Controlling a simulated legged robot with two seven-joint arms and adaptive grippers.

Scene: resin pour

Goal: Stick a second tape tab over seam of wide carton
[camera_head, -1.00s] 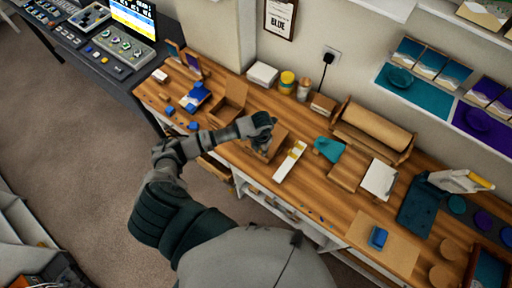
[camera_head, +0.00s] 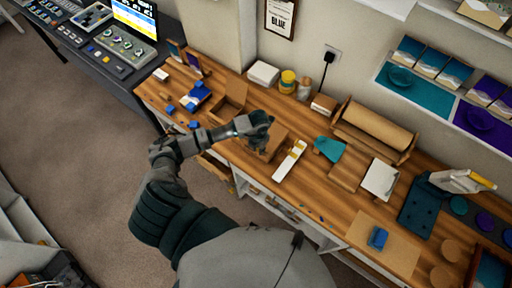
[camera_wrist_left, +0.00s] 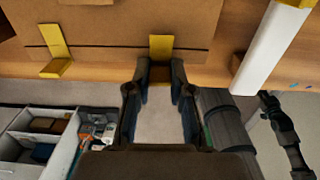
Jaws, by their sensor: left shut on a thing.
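The wide carton (camera_head: 280,139) is a brown box on the wooden bench, partly hidden behind my left gripper (camera_head: 262,138) in the head view. In the left wrist view the carton (camera_wrist_left: 110,27) fills the top, with a dark seam line running across it. One yellow tape tab (camera_wrist_left: 54,42) lies across the seam at the left and bends out at its lower end. A second yellow tab (camera_wrist_left: 161,46) is against the carton at the seam, at the tips of my left gripper (camera_wrist_left: 160,78), which is shut on it. My right gripper is not in view.
A white strip with yellow marks (camera_head: 290,160) lies just right of the carton and shows in the wrist view (camera_wrist_left: 275,42). An open carton (camera_head: 231,100) stands to the left. A teal piece (camera_head: 329,149) and a cardboard roll (camera_head: 372,126) are further right.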

